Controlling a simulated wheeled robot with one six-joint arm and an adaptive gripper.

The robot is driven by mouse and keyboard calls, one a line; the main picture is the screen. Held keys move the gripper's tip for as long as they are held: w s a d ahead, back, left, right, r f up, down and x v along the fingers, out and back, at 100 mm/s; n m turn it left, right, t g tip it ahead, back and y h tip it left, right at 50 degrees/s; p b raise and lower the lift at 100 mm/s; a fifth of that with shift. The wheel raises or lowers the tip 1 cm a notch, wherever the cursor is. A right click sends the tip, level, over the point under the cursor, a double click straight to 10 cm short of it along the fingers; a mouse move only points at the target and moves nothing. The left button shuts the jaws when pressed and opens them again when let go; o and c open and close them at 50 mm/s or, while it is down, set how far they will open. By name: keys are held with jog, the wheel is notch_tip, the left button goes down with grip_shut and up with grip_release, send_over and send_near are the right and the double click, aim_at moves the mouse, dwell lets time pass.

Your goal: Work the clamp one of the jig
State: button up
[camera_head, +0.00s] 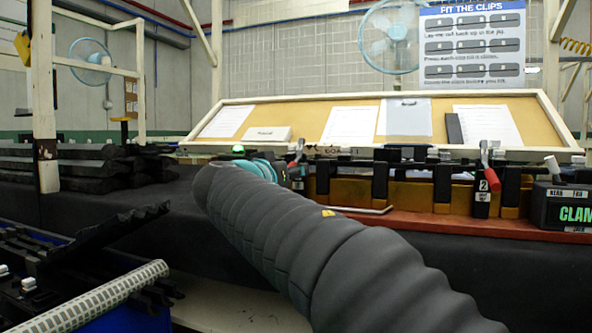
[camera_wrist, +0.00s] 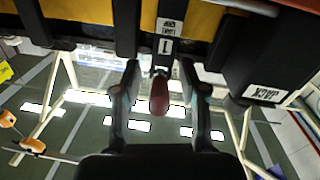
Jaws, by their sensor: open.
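The jig (camera_head: 420,192), an amber and black fixture on a red-brown base, stands on the bench at the right of the head view. Clamp one has a red-tipped lever (camera_head: 297,150) near the jig's left end. In the wrist view its red handle (camera_wrist: 159,98) hangs below a "1" label (camera_wrist: 165,45), between my gripper's two fingers. My gripper (camera_wrist: 161,76) is open, one finger on each side of the handle, with visible gaps. In the head view my arm mostly hides the gripper. Clamp two (camera_head: 487,180), marked "2", has a red handle further right.
A dark box with green "CLAM" lettering (camera_head: 567,207) sits at the jig's right end. Dark trim parts are stacked (camera_head: 80,165) at the left. A sloped board with papers (camera_head: 300,122) stands behind the jig.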

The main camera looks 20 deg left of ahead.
jog(key=shift+w, duration=0.25)
grip_shut()
jog(key=shift+r, duration=0.1)
